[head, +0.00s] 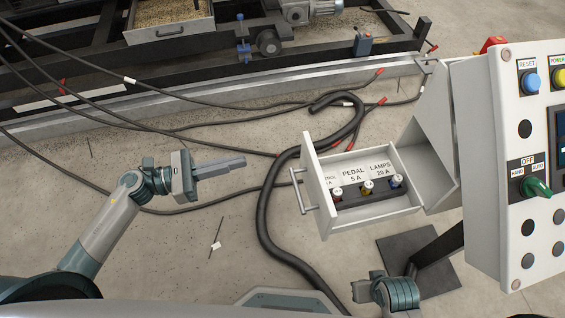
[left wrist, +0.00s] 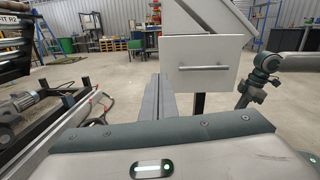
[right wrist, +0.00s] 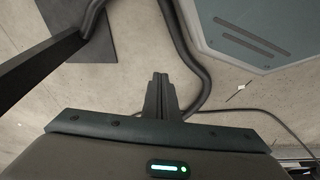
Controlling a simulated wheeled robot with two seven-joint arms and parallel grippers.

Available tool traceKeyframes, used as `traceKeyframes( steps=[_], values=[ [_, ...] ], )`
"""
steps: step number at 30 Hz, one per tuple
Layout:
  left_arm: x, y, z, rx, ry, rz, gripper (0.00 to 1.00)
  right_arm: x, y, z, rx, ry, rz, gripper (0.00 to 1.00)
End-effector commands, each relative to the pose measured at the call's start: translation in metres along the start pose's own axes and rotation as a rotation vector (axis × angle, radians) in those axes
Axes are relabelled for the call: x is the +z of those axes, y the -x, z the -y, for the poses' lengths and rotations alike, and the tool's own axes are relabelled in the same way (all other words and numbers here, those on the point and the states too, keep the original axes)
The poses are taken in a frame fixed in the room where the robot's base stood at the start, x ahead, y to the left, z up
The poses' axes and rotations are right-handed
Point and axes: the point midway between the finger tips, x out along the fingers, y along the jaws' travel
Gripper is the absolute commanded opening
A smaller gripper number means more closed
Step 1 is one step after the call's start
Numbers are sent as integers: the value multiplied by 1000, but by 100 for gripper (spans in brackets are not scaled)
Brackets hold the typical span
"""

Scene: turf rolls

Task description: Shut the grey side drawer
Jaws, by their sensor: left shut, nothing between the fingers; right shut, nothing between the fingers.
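The grey side drawer (head: 324,206) stands pulled out from the side of the control cabinet (head: 438,135), with fuses and labels showing inside. Its bar handle (head: 298,190) is on the front, facing left in the head view. In the left wrist view the drawer front (left wrist: 208,54) and its handle show ahead, right of the fingers. My left gripper (head: 244,161) is shut and empty, left of the drawer front and apart from it, its fingers pointing right. My right gripper shows in the right wrist view (right wrist: 158,80), shut and empty over the floor; its fingertips are hidden in the head view.
The control panel (head: 530,170) with buttons and a green switch is at the right. Thick black hose (head: 264,215) and cables lie on the floor below the drawer. A dark machine frame (head: 210,70) runs along the back. Space between the left gripper and drawer looks clear.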

Motion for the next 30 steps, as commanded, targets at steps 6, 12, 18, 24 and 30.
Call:
traceKeyframes(
  steps=[6, 12, 18, 24, 30],
  values=[
    [0, 1, 10, -59, -108, -35, 0, 2, 7, -1, 1, -1, 10, 0],
    [0, 1, 10, -56, -104, -33, 0, 2, 7, -1, 1, -1, 9, 0],
    [1, -3, 10, -55, -102, -32, 0, 2, 4, -1, 1, 0, 9, 0],
    [1, -20, 11, -56, -102, -30, 0, 3, -8, -1, 0, 0, 11, 0],
    [2, -51, 12, -56, -100, -29, 0, 9, -28, -1, -2, 0, 17, 0]
  ],
)
